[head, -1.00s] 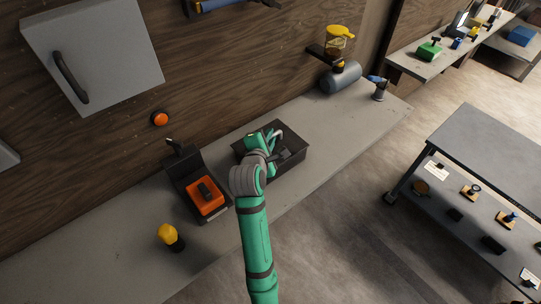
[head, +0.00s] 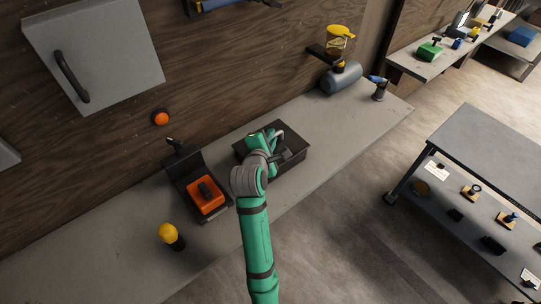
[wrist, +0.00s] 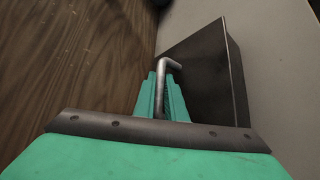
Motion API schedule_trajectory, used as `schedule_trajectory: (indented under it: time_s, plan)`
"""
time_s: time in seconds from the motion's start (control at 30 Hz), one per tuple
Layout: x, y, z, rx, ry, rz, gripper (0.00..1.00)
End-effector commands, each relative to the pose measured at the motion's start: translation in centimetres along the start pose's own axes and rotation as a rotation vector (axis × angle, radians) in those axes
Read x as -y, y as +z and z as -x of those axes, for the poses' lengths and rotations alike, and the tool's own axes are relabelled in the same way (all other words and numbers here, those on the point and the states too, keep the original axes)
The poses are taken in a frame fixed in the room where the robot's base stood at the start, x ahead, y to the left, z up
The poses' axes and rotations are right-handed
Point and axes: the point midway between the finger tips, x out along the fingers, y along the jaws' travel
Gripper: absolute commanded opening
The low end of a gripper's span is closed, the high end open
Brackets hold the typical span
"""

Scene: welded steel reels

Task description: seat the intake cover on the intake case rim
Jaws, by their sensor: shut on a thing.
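The dark intake case (head: 291,166) stands on the grey bench against the wooden wall. The dark flat intake cover (head: 293,138) lies over its top, partly hidden by my arm. My gripper (head: 270,146) is at the cover, above the case. In the wrist view my gripper (wrist: 160,92) is shut on the cover's bent grey metal handle (wrist: 170,65). The cover (wrist: 205,62) shows there as a dark plate beyond the fingers. I cannot tell whether any gap remains between cover and rim.
An orange block in a dark stand (head: 205,196) and a yellow-topped object (head: 169,234) are left of the case. A grey-blue cylinder (head: 341,78) lies to the right. The bench between case and cylinder is clear. A grey cart (head: 490,140) stands at right.

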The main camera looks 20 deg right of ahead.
Motion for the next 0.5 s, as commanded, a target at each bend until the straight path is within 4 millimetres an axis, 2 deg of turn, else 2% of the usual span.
schedule_trajectory:
  time_s: [0.5]
  plan:
    - [0.43, -0.26, -0.22, 0.000, 0.002, 0.000, 0.00]
